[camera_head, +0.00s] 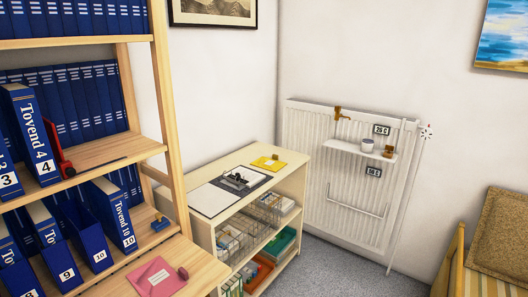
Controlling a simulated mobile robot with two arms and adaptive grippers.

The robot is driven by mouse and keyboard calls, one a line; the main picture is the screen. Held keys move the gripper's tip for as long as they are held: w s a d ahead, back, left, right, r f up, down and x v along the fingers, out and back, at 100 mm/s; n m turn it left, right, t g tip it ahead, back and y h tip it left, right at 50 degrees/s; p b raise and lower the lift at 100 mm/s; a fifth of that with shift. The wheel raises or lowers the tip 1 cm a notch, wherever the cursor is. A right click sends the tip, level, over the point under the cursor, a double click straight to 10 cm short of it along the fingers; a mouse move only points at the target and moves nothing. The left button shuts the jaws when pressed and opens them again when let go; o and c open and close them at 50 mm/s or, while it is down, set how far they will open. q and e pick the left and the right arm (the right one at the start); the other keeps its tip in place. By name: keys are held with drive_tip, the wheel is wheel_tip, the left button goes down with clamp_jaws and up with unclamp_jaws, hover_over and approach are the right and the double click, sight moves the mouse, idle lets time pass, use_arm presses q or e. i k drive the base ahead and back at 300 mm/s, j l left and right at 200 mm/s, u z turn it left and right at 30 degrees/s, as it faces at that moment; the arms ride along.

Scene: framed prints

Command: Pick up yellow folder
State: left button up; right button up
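A small yellow folder (268,163) lies flat on top of the low wooden shelf unit (296,157), toward its back right corner. A pale label shows on its face. Neither of my grippers shows in this view, and nothing touches the folder.
A dark hole punch or clip-like item (238,181) sits on a grey and white mat left of the folder. A tall bookcase (168,110) with blue binders stands at the left. A radiator (310,125) is on the wall behind. Carpet (322,266) is clear in front.

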sight(273, 164)
drive_tip(key=i+l+z, duration=0.3)
drive_tip(key=i, duration=0.6)
drive_tip(key=i+l+z, duration=0.1)
drive_tip(key=i+z, duration=0.15)
drive_tip(key=i, duration=0.65)
